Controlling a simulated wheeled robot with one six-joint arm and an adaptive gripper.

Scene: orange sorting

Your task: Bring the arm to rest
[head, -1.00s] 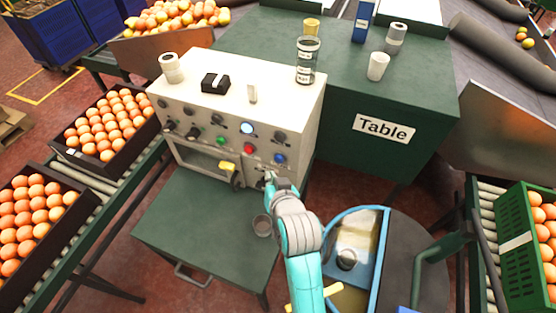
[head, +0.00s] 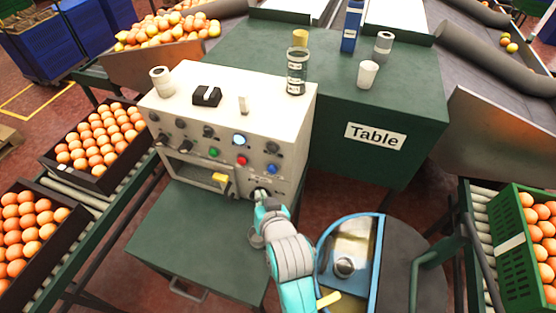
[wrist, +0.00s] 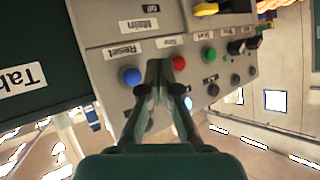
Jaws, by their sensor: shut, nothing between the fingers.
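My gripper (head: 262,197) is in front of the lower right of the white control panel (head: 232,110). In the wrist view, the gripper (wrist: 163,88) has its fingers together with nothing between them. The panel appears upside down there, with the blue button (wrist: 131,76) left of the fingers and the red button (wrist: 178,62) just behind their right side. The green button (wrist: 210,53) is farther right. Whether the fingertips touch the panel cannot be told. My arm (head: 288,258) reaches up from the bottom of the head view.
A green table (head: 400,120) stands behind the panel, with cups and a blue box (head: 351,27) on it. A green lower surface (head: 180,235) lies in front. A round machine with a blue rim (head: 380,250) is close on my arm's right. Orange crates flank both sides.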

